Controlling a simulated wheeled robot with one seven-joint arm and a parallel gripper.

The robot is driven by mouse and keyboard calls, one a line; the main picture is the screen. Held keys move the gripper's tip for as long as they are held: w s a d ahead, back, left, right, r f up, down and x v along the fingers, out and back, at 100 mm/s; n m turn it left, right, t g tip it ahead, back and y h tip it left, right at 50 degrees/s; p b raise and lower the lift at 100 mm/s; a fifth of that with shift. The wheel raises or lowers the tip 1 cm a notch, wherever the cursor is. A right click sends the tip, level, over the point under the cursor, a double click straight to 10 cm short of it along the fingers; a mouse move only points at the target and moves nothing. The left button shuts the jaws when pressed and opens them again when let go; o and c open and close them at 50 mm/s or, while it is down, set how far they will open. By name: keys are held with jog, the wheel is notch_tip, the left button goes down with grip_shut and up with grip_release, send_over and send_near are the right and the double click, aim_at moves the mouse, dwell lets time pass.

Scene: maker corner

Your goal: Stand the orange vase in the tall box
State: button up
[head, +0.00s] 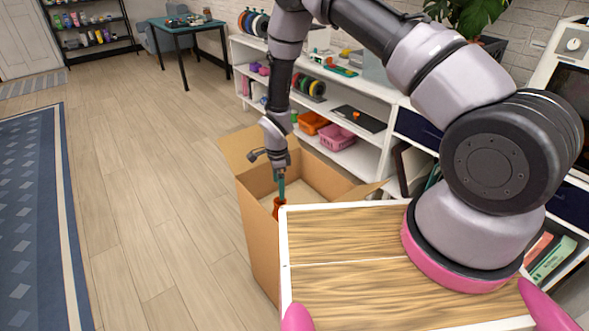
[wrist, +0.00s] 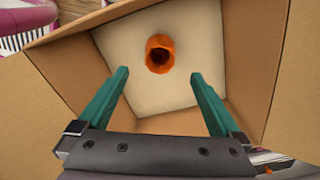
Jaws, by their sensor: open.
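The tall box (head: 258,240) is an open cardboard box with its flaps spread, standing on the floor in front of my base. The orange vase (wrist: 160,55) is inside the box in the wrist view, its round mouth facing up toward the camera. It looks upright on the pale box bottom. In the head view only a bit of the vase (head: 278,207) shows below the fingers; the rest is hidden by the box and my tray. My gripper (wrist: 160,85) points down into the box, its teal fingers wide apart. Nothing is held, and the vase is beyond the fingertips.
A white shelf unit (head: 352,158) stands right behind the box, with orange and pink bins (head: 337,136) on it. A teal table (head: 185,27) is at the back. Wooden floor (head: 150,190) is clear to the left, beside a blue rug (head: 30,210).

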jog(key=w+d+r+n+t, duration=0.1)
jog(key=w+d+r, duration=0.15)
jog(key=r, duration=0.65)
jog(key=w+d+r+n+y, duration=0.1)
jog(key=d+r, duration=0.2)
jog(key=r, duration=0.6)
jog(key=w+d+r+n+t, duration=0.1)
jog(key=w+d+r, duration=0.1)
jog(key=r, duration=0.8)
jog(key=s+d+r+n+t, duration=0.1)
jog(key=s+d+r, duration=0.25)
jog(key=r, duration=0.45)
jog(key=s+d+r+n+t, duration=0.1)
jog(key=s+d+r+n, duration=0.1)
jog(key=d+r, duration=0.5)
jog(key=s+d+r+n+t, duration=0.1)
jog(key=s+d+r+n, duration=0.1)
jog(key=s+r, duration=0.5)
jog(key=s+d+r+n+t+y, duration=0.1)
jog(key=s+d+r, duration=0.4)
jog(key=s, duration=0.8)
notch_tip(320, 180, up, 3)
jog(key=shift+f+n+t, duration=0.1)
jog(key=shift+n+t, duration=0.5)
jog(key=shift+n, duration=0.6)
